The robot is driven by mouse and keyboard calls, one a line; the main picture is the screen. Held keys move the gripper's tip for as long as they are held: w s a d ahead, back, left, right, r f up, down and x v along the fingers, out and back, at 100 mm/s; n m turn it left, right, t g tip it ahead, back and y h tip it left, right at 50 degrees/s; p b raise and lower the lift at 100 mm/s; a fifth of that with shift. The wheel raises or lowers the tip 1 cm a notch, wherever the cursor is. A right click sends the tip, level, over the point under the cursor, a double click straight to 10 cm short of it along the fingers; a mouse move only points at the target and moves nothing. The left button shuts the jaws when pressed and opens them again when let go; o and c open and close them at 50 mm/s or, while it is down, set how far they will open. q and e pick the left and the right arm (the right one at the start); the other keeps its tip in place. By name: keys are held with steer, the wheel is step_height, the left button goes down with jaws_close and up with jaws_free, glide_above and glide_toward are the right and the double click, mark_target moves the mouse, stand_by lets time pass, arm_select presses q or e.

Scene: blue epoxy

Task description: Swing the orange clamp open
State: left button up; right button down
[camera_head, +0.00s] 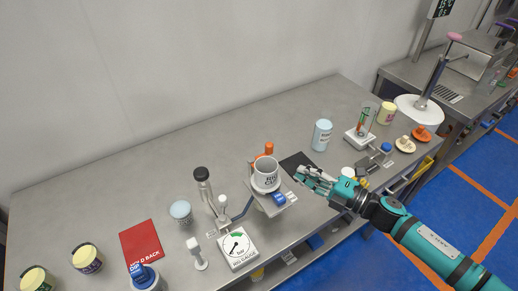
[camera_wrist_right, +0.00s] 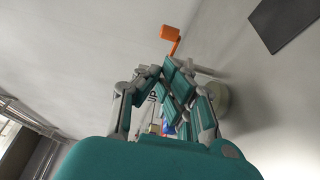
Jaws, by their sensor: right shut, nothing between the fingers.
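The orange clamp (camera_head: 268,148) stands upright just behind a grey-white mug (camera_head: 266,170) on a small metal stand (camera_head: 268,207) on the steel table. Its lower part is hidden by the mug. In the right wrist view the clamp's orange end (camera_wrist_right: 170,33) shows just beyond my fingertips, on a thin orange stem. My right gripper (camera_head: 302,172) reaches in from the right and is to the right of the mug and clamp. In the right wrist view its fingers (camera_wrist_right: 170,72) are together and hold nothing. I cannot tell whether they touch the clamp. My left gripper is out of view.
A dial gauge (camera_head: 237,247) and a black-knobbed post (camera_head: 202,176) stand left of the mug. The table's back left is clear.

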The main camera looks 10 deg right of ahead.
steer(key=p+x, duration=0.3)
steer(key=x, duration=0.6)
steer(key=shift+w, duration=0.25)
steer(key=shift+a, duration=0.15)
